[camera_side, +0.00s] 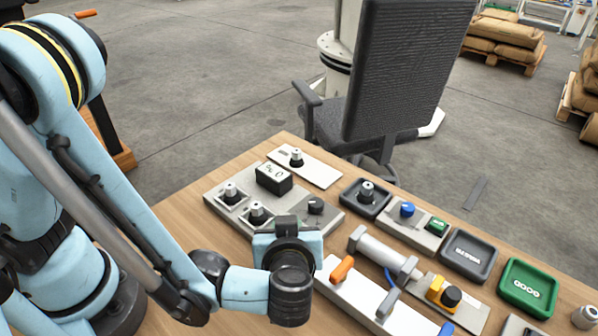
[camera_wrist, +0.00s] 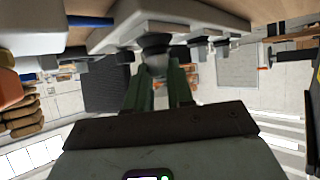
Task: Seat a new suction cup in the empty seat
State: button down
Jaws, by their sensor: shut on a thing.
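My gripper (camera_wrist: 158,75) is shut on a suction cup (camera_wrist: 154,58) in the wrist view, a grey body with a dark round lip between green fingers. The lip is close under a pale plate (camera_wrist: 190,14); I cannot tell whether they touch. In the side view my gripper (camera_side: 287,228) is at the near edge of a grey fixture plate (camera_side: 222,207), and the held cup is hidden. Two cups with pale tops (camera_side: 230,192) stand in square seats on this plate. A dark round part (camera_side: 315,205) stands at its right. The empty seat cannot be made out.
A white strip (camera_side: 318,170) bears one cup, and a black tray (camera_side: 350,199) another. A cylinder (camera_side: 383,251) and white panel with an orange handle (camera_side: 342,268) lie close right of my gripper. A black tray (camera_side: 468,255) and green tray (camera_side: 527,288) are farther right. A chair (camera_side: 400,75) stands behind.

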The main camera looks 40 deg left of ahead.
jog(key=shift+f, duration=0.15)
jog(key=c, duration=1.3)
grip_release()
